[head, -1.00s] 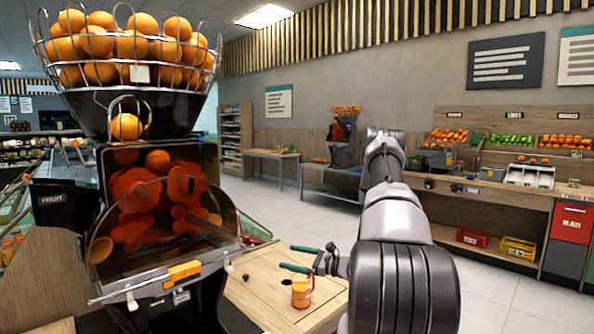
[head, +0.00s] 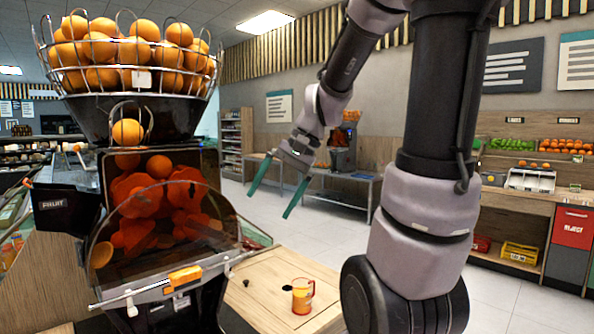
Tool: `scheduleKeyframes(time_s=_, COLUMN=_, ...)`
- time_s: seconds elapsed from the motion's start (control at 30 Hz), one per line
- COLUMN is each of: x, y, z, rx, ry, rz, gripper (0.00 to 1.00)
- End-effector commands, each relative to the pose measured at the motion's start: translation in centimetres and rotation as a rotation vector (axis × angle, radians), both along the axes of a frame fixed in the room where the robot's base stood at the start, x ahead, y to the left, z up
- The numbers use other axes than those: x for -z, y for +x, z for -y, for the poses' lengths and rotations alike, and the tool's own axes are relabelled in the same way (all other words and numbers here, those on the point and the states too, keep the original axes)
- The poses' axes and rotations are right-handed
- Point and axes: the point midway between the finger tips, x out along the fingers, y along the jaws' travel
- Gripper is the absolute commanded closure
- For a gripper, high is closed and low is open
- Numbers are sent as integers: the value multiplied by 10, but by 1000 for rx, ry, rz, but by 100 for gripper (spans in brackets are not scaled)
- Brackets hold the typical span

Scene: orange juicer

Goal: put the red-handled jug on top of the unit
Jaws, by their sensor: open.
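The jug (head: 302,296) is small and orange, with a reddish handle on its right side. It stands upright on the light wooden top of a low unit (head: 262,297), right of the orange juicer (head: 160,210). My gripper (head: 271,205) is open and empty, with its two green fingers spread and pointing down and left. It is in the air well above the jug in the picture, not touching it. The jug is in full view.
A small dark knob (head: 246,282) lies on the wooden top left of the jug. The juicer carries a wire basket of oranges (head: 125,50). A grey table (head: 350,178) with another juicer stands at the back. The tiled floor between is clear.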

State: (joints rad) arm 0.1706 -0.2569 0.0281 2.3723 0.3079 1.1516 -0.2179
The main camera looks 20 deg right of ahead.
Motion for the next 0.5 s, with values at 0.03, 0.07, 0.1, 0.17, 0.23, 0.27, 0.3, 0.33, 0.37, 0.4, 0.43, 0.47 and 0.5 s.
scheduleKeyframes(time_s=0.03, x=-12, y=-13, z=1, rx=-21, ry=-60, rz=68, gripper=0)
scheduleKeyframes(time_s=0.07, x=-18, y=-20, z=3, rx=-29, ry=-94, rz=103, gripper=0)
scheduleKeyframes(time_s=0.1, x=-25, y=-28, z=6, rx=-39, ry=-138, rz=151, gripper=0)
scheduleKeyframes(time_s=0.17, x=-35, y=-39, z=10, rx=-50, ry=-197, rz=222, gripper=0)
scheduleKeyframes(time_s=0.23, x=-45, y=-50, z=15, rx=-59, ry=-255, rz=298, gripper=0)
scheduleKeyframes(time_s=0.27, x=-49, y=-54, z=17, rx=-63, ry=-276, rz=328, gripper=0)
scheduleKeyframes(time_s=0.3, x=-54, y=-59, z=19, rx=-65, ry=-299, rz=362, gripper=0)
scheduleKeyframes(time_s=0.33, x=-57, y=-62, z=21, rx=-66, ry=-315, rz=386, gripper=0)
scheduleKeyframes(time_s=0.37, x=-60, y=-64, z=22, rx=-68, ry=-326, rz=406, gripper=0)
scheduleKeyframes(time_s=0.4, x=-62, y=-67, z=24, rx=-69, ry=-341, rz=428, gripper=0)
scheduleKeyframes(time_s=0.43, x=-64, y=-68, z=25, rx=-70, ry=-349, rz=443, gripper=0)
scheduleKeyframes(time_s=0.47, x=-65, y=-70, z=26, rx=-70, ry=-356, rz=452, gripper=0)
scheduleKeyframes(time_s=0.5, x=-67, y=-71, z=27, rx=-69, ry=-362, rz=462, gripper=0)
